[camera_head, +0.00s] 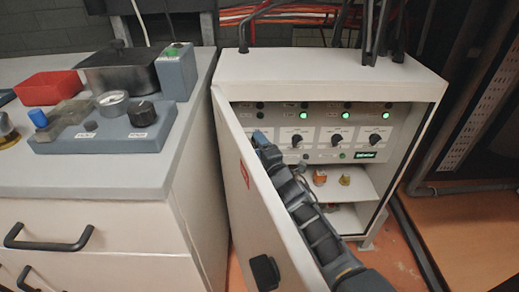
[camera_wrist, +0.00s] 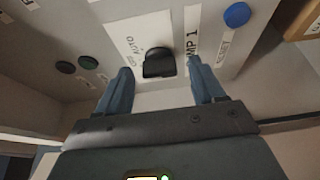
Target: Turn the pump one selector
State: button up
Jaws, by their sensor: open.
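The pump one selector is a black knob (camera_wrist: 159,63) on a white plate in the wrist view. Lettering reading "MP 1" shows beside it, with "AUTO" and another position label on its other side. My gripper (camera_wrist: 160,72) is open, with one blue-grey finger on each side of the knob. I cannot tell whether the fingers touch it. In the head view my gripper (camera_head: 262,139) reaches past the open door to the left end of the panel and hides this selector there.
The cabinet door (camera_head: 240,178) stands open to the left, close along my arm. More selectors (camera_head: 337,141) sit to the right on the panel, with green lamps above. A blue button (camera_wrist: 237,14) is near the knob. A shelf (camera_head: 345,183) with small parts lies below.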

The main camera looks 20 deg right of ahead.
jog(key=c, duration=1.1)
jog(key=shift+o, duration=0.2)
jog(key=shift+f+b, duration=0.1)
jog(key=shift+b, duration=0.25)
jog(key=m+b, duration=0.2)
jog(key=b, duration=0.1)
jog(key=f+m+t+b, duration=0.1)
jog(key=m+b, duration=0.1)
jog(key=b, duration=0.2)
jog(key=shift+t+h, duration=0.3)
jog(key=m+t+b, duration=0.1)
jog(key=m+b, duration=0.2)
jog(key=b, duration=0.2)
jog(key=shift+a+m+h+b, duration=0.1)
jog(key=shift+m+h+b, duration=0.2)
jog(key=shift+b, duration=0.05)
jog(key=m+b, duration=0.2)
jog(key=shift+r+h+b, duration=0.1)
jog(key=shift+h+b, duration=0.2)
jog(key=shift+h, duration=0.1)
jog(key=shift+r+m+t, duration=0.1)
jog(key=shift+m+t, duration=0.2)
